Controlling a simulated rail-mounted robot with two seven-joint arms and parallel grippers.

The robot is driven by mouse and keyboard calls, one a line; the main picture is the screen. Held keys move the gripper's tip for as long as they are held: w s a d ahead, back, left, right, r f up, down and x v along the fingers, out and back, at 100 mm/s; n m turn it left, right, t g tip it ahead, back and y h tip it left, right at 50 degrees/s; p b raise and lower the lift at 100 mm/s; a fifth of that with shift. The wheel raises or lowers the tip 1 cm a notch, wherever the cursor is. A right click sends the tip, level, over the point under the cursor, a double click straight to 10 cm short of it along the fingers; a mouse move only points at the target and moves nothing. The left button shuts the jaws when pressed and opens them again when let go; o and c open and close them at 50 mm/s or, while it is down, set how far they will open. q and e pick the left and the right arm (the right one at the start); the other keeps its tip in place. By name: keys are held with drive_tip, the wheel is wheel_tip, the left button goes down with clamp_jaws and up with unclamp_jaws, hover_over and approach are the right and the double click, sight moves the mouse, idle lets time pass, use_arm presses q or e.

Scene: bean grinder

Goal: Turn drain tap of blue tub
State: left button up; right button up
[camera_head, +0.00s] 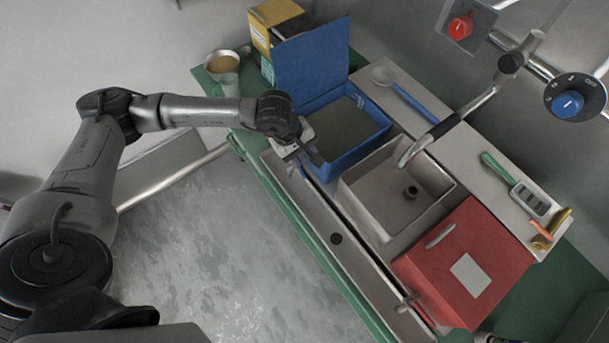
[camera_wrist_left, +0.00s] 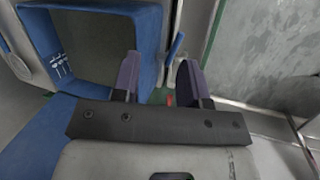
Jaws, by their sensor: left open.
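The blue tub (camera_head: 374,142) stands open on the counter in the head view, its blue lid (camera_head: 310,62) raised. My left gripper (camera_head: 314,153) is at the tub's near left side, open and pointing down. In the left wrist view the two fingers (camera_wrist_left: 158,62) straddle the edge of the tub wall (camera_wrist_left: 148,35), with a narrow blue bar-like handle (camera_wrist_left: 174,47) near the right finger. A small red part (camera_wrist_left: 170,100) shows between the fingers, lower down; I cannot tell whether it is the drain tap. The tap is not clearly seen in the head view. My right gripper is not in view.
A metal sink (camera_head: 370,200) with a faucet (camera_head: 440,130) is right of the tub. A metal trough (camera_head: 318,218) runs along the counter's front. A bowl (camera_head: 222,64) and yellow box (camera_head: 278,18) stand behind the arm. The floor in front is clear.

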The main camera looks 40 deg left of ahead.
sight(303, 172)
use_arm(q)
drive_tip(key=f, duration=0.4)
drive_tip(key=a+f+m+y, duration=0.1)
drive_tip(key=f, duration=0.4)
drive_tip(key=w+a+f+g+y, duration=0.1)
drive_tip(key=f, duration=0.4)
drive_tip(key=shift+w+f, duration=0.1)
drive_tip(key=shift+f, duration=0.05)
clamp_jaws()
idle(0.5)
